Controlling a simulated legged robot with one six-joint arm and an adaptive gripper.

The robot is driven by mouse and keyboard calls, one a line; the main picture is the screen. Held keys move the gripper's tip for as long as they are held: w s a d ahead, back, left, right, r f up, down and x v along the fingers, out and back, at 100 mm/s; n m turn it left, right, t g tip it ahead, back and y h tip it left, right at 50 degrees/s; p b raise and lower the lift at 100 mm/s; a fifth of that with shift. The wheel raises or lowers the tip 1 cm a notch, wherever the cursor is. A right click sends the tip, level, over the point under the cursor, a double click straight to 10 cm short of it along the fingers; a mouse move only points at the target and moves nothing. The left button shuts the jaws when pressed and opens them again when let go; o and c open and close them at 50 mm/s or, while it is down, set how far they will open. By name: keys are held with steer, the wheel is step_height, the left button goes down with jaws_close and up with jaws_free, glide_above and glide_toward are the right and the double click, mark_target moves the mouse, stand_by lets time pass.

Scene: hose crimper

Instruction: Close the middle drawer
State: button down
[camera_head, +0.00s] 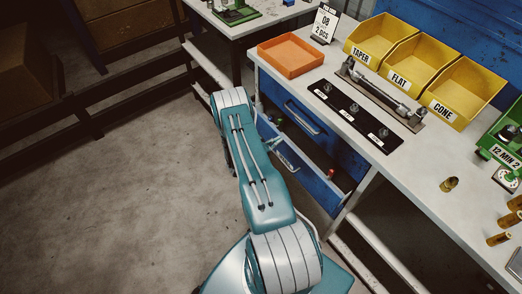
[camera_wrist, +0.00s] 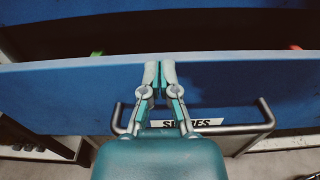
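The middle drawer (camera_head: 322,187) under the workbench is pulled out, with its dark inside showing in the head view. In the wrist view its blue front (camera_wrist: 60,97) spans the picture, with a metal bar handle (camera_wrist: 262,122) and a partly hidden label (camera_wrist: 202,122). My gripper (camera_wrist: 160,70) has its two fingers together and nothing visible between them. The fingertips overlap the drawer front at its top edge; I cannot tell whether they touch it. In the head view my arm hides part of the drawer and the gripper is not clearly visible.
The drawer above (camera_head: 312,125) looks shut. A red item (camera_head: 331,172) shows inside the open drawer, and a green item (camera_wrist: 97,53) shows in the wrist view. The bench top (camera_head: 395,165) carries an orange tray (camera_head: 290,55) and yellow bins (camera_head: 415,63). Floor left of my arm is clear.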

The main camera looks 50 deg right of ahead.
steer(key=x, duration=0.8)
steer(key=shift+d, duration=0.25)
steer(key=shift+s+d+r, duration=0.1)
steer(key=shift+d+r, duration=0.05)
steer(key=v, duration=1.4)
steer(key=shift+f, duration=0.3)
steer(key=shift+r, duration=0.1)
